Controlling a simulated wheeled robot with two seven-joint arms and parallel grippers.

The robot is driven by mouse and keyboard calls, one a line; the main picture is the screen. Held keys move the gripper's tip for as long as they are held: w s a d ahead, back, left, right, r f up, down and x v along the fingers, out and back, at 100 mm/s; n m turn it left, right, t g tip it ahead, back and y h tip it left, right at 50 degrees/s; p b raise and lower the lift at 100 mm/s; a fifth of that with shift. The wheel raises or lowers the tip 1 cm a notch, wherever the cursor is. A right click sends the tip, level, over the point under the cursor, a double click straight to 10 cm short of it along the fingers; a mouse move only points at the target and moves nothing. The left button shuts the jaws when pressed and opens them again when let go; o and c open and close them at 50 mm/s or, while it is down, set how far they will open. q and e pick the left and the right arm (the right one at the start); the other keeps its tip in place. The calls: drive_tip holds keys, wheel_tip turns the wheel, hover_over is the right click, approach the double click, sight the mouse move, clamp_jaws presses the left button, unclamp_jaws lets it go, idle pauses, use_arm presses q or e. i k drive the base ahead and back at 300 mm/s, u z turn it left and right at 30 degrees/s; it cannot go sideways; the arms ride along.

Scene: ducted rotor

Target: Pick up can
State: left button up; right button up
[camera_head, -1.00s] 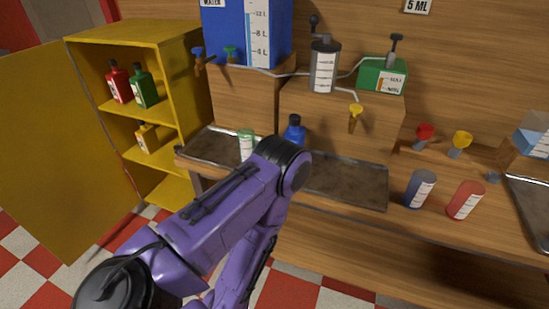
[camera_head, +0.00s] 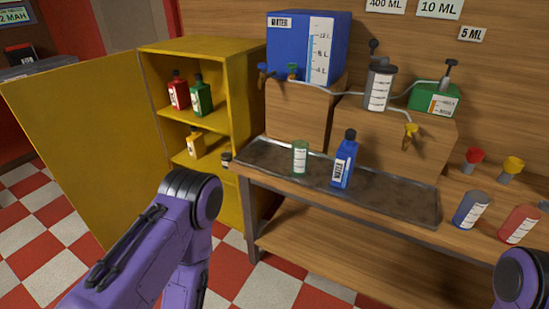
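Nothing in view is clearly marked as a can. Several can-like containers show on the bench: a clear cup with a green rim (camera_head: 300,158) on the metal tray, and a blue graduated cylinder (camera_head: 471,209) and a red graduated cylinder (camera_head: 520,224) at the right. A grey canister with a plunger (camera_head: 379,88) stands on the wooden block. A purple arm of mine fills the lower left and another purple arm part shows at the lower right edge. Neither gripper is in view.
A blue water bottle (camera_head: 344,162) stands on the tray (camera_head: 400,205). A yellow cabinet (camera_head: 240,110) with its door open holds red, green and yellow bottles. A blue water tank (camera_head: 290,45) and a green box (camera_head: 434,100) sit above the bench. Checkered floor lies open in front.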

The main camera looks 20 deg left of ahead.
sight(345, 156)
drive_tip(key=u, duration=0.75)
drive_tip(key=i, duration=0.45)
